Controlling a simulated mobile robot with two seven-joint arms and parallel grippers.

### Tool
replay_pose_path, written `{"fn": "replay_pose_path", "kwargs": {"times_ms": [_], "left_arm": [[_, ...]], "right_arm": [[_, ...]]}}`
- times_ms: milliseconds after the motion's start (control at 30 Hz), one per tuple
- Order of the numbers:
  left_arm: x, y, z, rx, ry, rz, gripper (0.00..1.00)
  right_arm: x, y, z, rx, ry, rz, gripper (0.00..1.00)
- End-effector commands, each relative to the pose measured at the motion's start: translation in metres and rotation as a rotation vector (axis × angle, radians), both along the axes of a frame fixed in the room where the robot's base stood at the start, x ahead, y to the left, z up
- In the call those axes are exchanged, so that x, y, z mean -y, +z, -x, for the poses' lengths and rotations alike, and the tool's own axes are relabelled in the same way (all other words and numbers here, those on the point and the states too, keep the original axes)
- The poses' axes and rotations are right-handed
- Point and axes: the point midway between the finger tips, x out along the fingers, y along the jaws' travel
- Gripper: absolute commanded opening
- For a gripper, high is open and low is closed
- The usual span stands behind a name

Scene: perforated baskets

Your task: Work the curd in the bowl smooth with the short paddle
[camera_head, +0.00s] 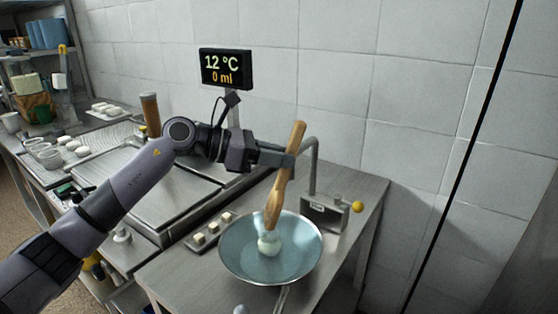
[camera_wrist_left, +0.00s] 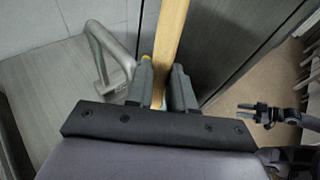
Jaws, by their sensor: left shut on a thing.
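The short wooden paddle (camera_head: 285,180) is tilted, its lower end in the wide pale-blue bowl (camera_head: 238,262). A small white lump of curd (camera_head: 268,247) sits in the bowl at the paddle's lower end; the paddle appears to touch it. In the left wrist view the paddle (camera_wrist_left: 170,45) runs up between the fingers of this gripper (camera_wrist_left: 160,85). My right gripper (camera_wrist_left: 245,112) shows at the right of the left wrist view, empty, its fingers apart.
A bent metal tap (camera_head: 314,150) and a metal box with a yellow knob (camera_head: 357,207) stand behind the bowl. A small tray of pale cubes (camera_head: 208,234) lies left of it. A display (camera_head: 225,69) reads 12 °C and 0 ml. The counter right of the bowl is clear.

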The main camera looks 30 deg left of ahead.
Motion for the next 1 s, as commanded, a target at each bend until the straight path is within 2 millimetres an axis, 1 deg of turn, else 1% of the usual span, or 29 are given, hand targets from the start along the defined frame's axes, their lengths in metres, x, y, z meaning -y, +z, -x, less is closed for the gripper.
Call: {"fn": "replay_pose_path", "kwargs": {"times_ms": [33,500,867,1000], "left_arm": [[-0.008,0.024,-0.005,0.04,0.029,0.011,0.0],[-0.005,0.055,-0.003,0.029,0.018,0.012,0.0],[-0.003,0.055,-0.003,0.025,0.015,0.011,0.0],[0.0,0.049,0.0,0.014,0.0,-0.004,0.0]], "right_arm": [[0.0,0.007,0.0,0.0,0.0,0.0,0.43],[0.0,0.027,0.0,0.0,0.0,0.0,0.43],[0.0,0.027,0.0,0.0,0.0,0.0,0.43],[0.0,0.026,0.0,0.0,0.0,0.0,0.43]]}}
